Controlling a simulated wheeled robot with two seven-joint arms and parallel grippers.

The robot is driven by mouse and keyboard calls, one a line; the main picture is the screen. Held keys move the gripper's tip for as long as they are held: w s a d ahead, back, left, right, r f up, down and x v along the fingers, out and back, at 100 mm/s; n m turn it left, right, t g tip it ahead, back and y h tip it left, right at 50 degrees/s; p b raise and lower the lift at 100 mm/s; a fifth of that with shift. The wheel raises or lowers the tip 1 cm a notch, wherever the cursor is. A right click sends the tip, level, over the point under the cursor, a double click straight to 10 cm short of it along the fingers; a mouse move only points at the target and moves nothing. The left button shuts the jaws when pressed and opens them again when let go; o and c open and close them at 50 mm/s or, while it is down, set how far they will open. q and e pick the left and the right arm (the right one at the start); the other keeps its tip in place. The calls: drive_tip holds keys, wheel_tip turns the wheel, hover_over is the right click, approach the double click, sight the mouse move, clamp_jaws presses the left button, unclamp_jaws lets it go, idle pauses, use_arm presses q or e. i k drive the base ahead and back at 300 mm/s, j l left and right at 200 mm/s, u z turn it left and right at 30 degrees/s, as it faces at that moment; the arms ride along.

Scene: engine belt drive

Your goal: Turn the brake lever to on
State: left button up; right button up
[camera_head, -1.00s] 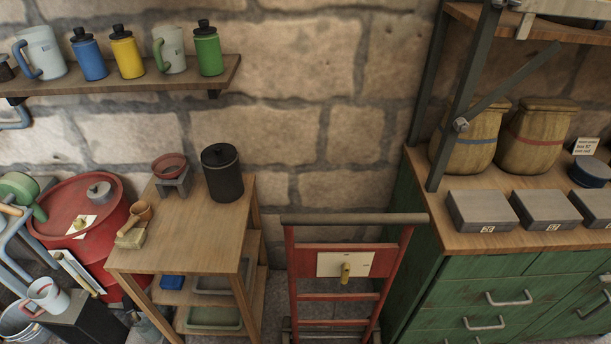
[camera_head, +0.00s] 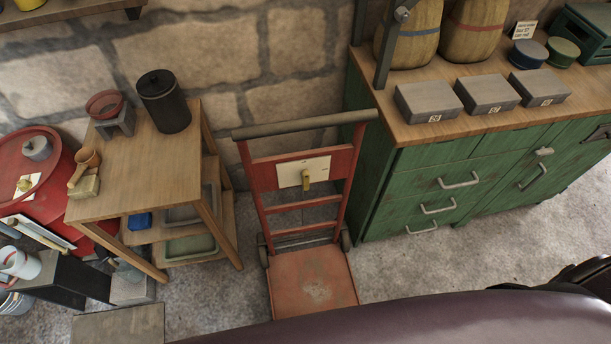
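A red hand truck (camera_head: 312,278) stands upright between the wooden side table and the green cabinet. A pale plate (camera_head: 290,175) is fixed to its upper crossbar. A small brass lever (camera_head: 306,181) sits on this plate and looks roughly upright in the picture. The markings on the plate are too small to read, so I cannot tell which is the on side. A similar small brass piece (camera_head: 24,184) shows on a pale plate on the red drum at the left. Neither of my grippers is in view.
The wooden table (camera_head: 150,180) holds a black canister (camera_head: 164,102). The green cabinet (camera_head: 455,180) stands close on the right with several grey boxes on top. Bare floor (camera_head: 450,255) shows in front of the cabinet. A dark curved surface fills the bottom right edge.

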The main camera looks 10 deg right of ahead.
sight(304, 174)
drive_tip(key=j+z, duration=0.35)
drive_tip(key=j, duration=0.25)
drive_tip(key=j+z, duration=0.4)
drive_tip(key=j, duration=0.2)
